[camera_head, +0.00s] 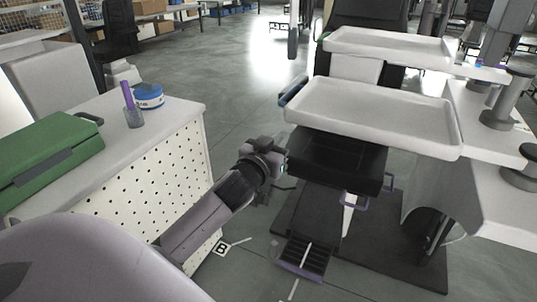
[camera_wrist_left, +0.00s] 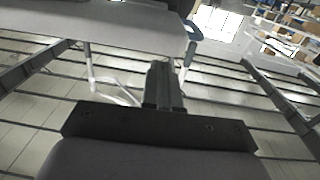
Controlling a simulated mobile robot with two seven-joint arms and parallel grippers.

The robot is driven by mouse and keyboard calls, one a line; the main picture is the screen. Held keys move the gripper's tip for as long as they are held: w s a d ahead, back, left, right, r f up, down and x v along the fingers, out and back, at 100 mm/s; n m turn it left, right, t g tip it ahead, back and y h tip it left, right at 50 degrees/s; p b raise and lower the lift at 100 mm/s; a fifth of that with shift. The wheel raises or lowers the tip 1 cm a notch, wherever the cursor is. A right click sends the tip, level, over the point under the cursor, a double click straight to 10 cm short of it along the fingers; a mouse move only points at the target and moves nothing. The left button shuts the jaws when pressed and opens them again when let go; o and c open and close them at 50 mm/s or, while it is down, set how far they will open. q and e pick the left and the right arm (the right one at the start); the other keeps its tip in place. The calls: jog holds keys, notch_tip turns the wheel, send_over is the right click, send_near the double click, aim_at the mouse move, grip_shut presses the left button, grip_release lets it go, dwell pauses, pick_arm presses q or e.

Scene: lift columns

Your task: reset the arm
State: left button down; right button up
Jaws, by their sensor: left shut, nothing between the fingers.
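My left arm comes in from the lower left in the head view. Its gripper (camera_head: 284,172) is in the air between the perforated white workbench and the dark seat-like block below the white trays. In the left wrist view the fingers (camera_wrist_left: 163,84) are together with nothing between them, pointing away over the floor. My right gripper is not in view.
The workbench (camera_head: 180,112) at left holds a green case (camera_head: 48,158), a blue-and-white tape roll (camera_head: 148,95) and a cup (camera_head: 133,117) with a purple item. White trays (camera_head: 372,112) (camera_head: 388,46) stand at right. Open floor (camera_head: 238,85) lies behind.

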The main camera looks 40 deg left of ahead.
pick_arm(q)
jog(key=s+d, duration=0.1)
jog(key=s, duration=0.5)
pick_arm(e)
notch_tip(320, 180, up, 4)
jog(key=p, duration=0.4)
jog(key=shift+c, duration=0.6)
pick_arm(q)
jog(key=s+d+f+m+g+h, duration=0.2)
jog(key=s+d+f, duration=0.5)
jog(key=f, duration=0.5)
jog(key=s+d+f+m+g+h, duration=0.2)
jog(key=s+d+f+g, duration=0.3)
jog(key=s+f, duration=0.6)
jog(key=d+f+h, duration=0.1)
jog(key=d, duration=0.1)
jog(key=shift+s+d+m+h, duration=0.3)
